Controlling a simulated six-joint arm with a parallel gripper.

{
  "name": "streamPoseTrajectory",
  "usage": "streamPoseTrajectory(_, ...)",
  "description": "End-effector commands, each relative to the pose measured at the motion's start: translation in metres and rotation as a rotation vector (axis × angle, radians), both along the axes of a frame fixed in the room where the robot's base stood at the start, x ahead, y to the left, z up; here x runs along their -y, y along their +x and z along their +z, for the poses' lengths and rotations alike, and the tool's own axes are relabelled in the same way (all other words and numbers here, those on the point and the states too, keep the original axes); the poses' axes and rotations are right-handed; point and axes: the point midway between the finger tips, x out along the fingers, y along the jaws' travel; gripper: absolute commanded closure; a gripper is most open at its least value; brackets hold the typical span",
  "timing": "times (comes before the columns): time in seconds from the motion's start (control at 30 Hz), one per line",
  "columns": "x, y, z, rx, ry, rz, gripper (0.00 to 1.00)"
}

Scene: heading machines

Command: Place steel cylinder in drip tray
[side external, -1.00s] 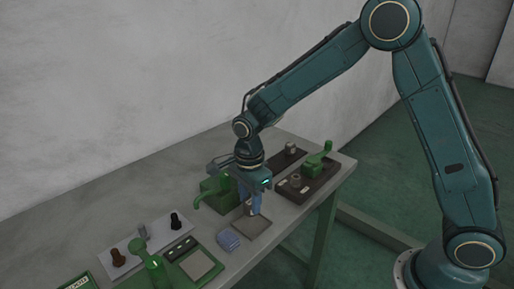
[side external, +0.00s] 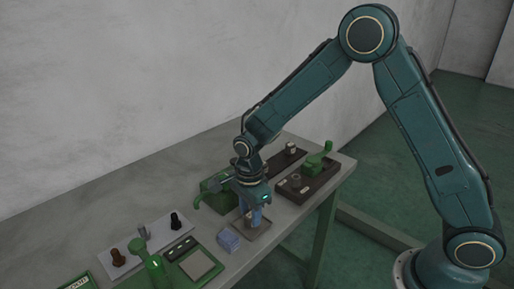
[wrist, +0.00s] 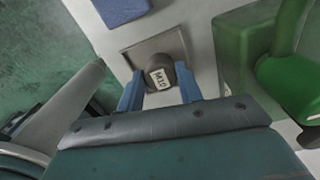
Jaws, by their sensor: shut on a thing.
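The steel cylinder (wrist: 180,74) is grey-brown with a white tag reading "M10" or similar, seen in the wrist view. My gripper (wrist: 160,90) has its blue fingers shut on it, one on each side. In the side view my gripper (side external: 251,218) points straight down over the drip tray. The drip tray (side external: 247,237) is a shallow, square, brownish tray on the bench; in the wrist view the tray (wrist: 136,52) lies behind the cylinder. The cylinder is low over or in the tray; I cannot tell whether its base touches the floor.
A blue block (side external: 229,240) lies beside the tray. A green machine (side external: 215,190) stands close on the other side. A dark board with a green lever (side external: 318,160) is to the right. A white plate with several knobs (side external: 150,242) lies left.

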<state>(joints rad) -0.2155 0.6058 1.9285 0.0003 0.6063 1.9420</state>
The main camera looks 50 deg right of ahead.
Motion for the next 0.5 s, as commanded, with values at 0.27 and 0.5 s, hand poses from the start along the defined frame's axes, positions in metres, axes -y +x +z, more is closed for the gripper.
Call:
streamPoseTrajectory(0.27,0.0001,-0.0001,-0.0011,0.0,0.0,0.0,0.43)
streamPoseTrajectory(0.5,0.0,0.0,-0.0001,0.0,0.0,0.0,0.43)
